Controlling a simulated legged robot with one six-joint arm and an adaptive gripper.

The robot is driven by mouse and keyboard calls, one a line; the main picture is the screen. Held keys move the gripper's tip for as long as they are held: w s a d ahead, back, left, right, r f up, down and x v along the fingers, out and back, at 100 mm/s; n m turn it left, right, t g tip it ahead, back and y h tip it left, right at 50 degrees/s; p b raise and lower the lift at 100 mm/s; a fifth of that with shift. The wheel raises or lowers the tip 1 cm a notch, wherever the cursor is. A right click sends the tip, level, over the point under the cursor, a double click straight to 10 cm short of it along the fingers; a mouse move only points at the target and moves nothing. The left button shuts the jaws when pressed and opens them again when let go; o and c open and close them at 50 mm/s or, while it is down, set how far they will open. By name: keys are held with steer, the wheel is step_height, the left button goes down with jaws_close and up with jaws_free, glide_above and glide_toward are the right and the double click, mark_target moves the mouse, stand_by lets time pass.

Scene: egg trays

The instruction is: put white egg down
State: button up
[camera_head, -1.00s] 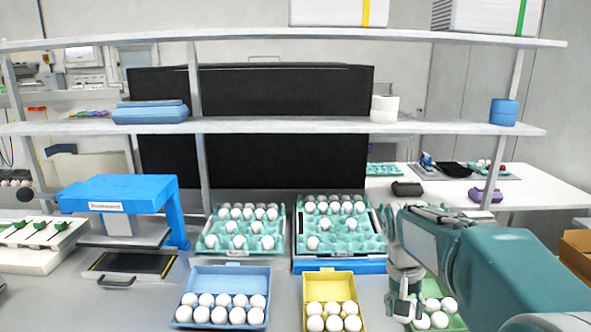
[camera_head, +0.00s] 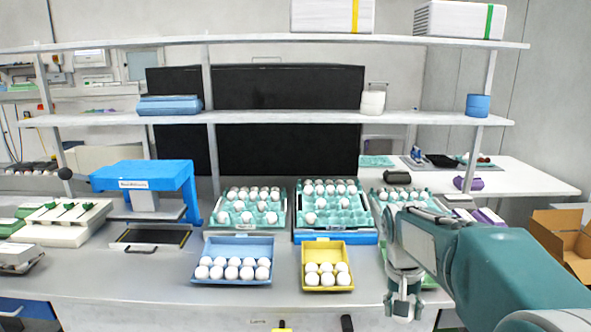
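My gripper (camera_head: 403,306) points down at the right, over the front edge of the counter. A pale shape shows between its fingers, but it is too small to tell whether it is a white egg or part of the gripper. A green carton (camera_head: 430,283) is mostly hidden behind my arm. A blue carton (camera_head: 233,246) holds several white eggs (camera_head: 232,271), and a yellow carton (camera_head: 327,250) beside it also holds several. Teal egg trays (camera_head: 235,229) with white eggs stand behind them, including a middle tray (camera_head: 345,228) and a right one partly hidden by my arm.
A blue stand (camera_head: 145,176) and a dark-topped pad (camera_head: 152,237) are at the left. Two shelves (camera_head: 290,117) span above the trays. A cardboard box (camera_head: 562,240) is at the far right. The counter front (camera_head: 120,285) is clear at left.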

steer(key=w+a+f+n, duration=0.1)
steer(key=w+a+f, duration=0.1)
steer(key=f, duration=0.6)
steer(key=w+a+f+n, duration=0.1)
steer(key=w+f, duration=0.2)
steer(key=f, duration=0.5)
steer(key=w+a+f+n, duration=0.1)
steer(key=w+a+f, duration=0.1)
steer(key=f, duration=0.7)
steer(key=shift+w+a+n, duration=0.3)
steer(key=shift+w+n, duration=0.05)
steer(key=shift+n, duration=0.05)
